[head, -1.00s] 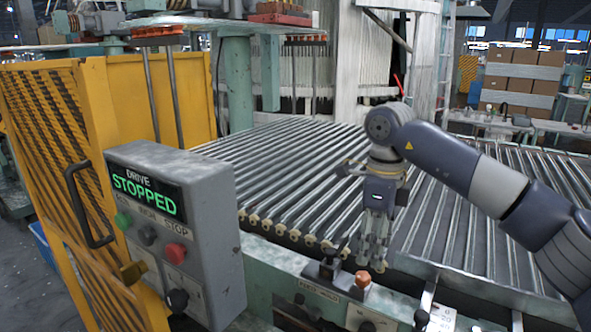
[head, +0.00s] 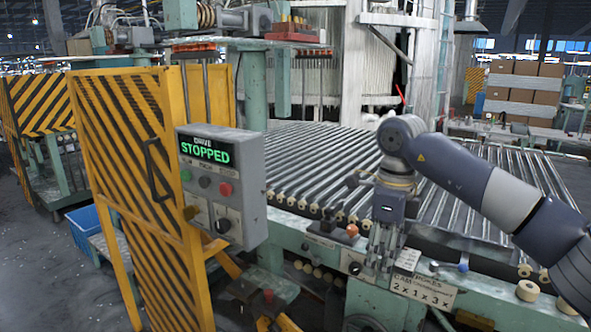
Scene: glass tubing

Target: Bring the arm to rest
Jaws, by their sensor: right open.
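My right arm (head: 480,190) comes in from the right edge and bends down at a rounded joint. My right gripper (head: 384,254) hangs from it, pointing down, in front of the machine's front rail. It is open, and I see nothing held between its fingers. It overlaps the rail beside the orange-topped knob (head: 352,231); I cannot tell the distance between them. My left gripper is not in view.
A grey control box (head: 250,175) reads "DRIVE STOPPED". It sits by the yellow guard panel (head: 125,150), left of the roller conveyor (head: 315,165). A label plate (head: 422,291) is low on the front rail. Floor at far left (head: 45,285) looks clear.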

